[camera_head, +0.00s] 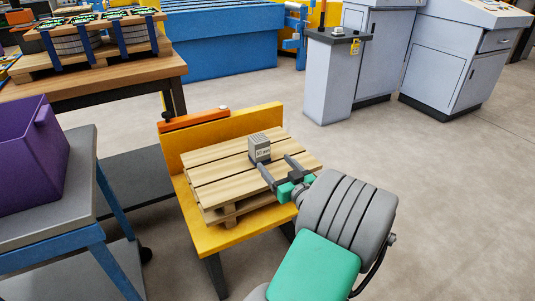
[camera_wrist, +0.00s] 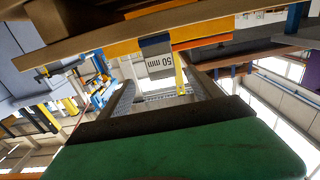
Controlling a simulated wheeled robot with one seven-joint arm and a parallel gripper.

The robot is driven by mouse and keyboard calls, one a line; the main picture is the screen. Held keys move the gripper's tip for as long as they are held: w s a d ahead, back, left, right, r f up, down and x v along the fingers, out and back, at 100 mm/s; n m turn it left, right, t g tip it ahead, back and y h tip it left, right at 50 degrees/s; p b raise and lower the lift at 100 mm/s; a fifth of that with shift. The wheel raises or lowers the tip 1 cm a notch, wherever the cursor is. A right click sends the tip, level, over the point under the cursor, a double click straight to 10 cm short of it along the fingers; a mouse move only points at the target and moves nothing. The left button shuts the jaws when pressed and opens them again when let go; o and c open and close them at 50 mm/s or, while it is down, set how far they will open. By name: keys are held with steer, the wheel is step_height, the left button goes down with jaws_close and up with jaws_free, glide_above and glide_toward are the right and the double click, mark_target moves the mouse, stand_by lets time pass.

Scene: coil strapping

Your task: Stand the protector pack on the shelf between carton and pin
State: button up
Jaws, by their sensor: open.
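A small grey block-shaped pack (camera_head: 259,148), probably the protector pack, stands on the slatted wooden pallet (camera_head: 212,168) on a yellow stand. It also shows in the wrist view (camera_wrist: 158,65), where its label reads "50 mm". My gripper (camera_head: 279,168) is open over the near right part of the pallet. Its two fingers point toward the pack, one on each side of the line to it. In the wrist view the pack lies beyond the gap between the fingertips (camera_wrist: 163,88), and nothing is between the fingers. I cannot identify the shelf, carton or pin in either view.
The yellow stand (camera_head: 230,236) has a raised back edge with an orange bar (camera_head: 194,120) on it. A purple bin (camera_head: 30,160) stands on a grey-topped table at left. A wooden table (camera_head: 100,82) with strapped coils is behind. Grey cabinets stand at back right; open floor lies right.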

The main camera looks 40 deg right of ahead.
mark_target(263, 145)
steer(key=shift+o, duration=0.5)
steer(key=shift+s, duration=0.15)
steer(key=b+x, duration=0.1)
steer(key=x, duration=0.3)
steer(key=r+b+x, duration=0.1)
steer(key=x, duration=0.3)
steer(key=b+x, duration=0.1)
steer(key=x, duration=0.3)
steer(key=shift+r, duration=0.35)
steer(key=c, duration=1.6)
steer(key=shift+r, duration=0.1)
jaws_close()
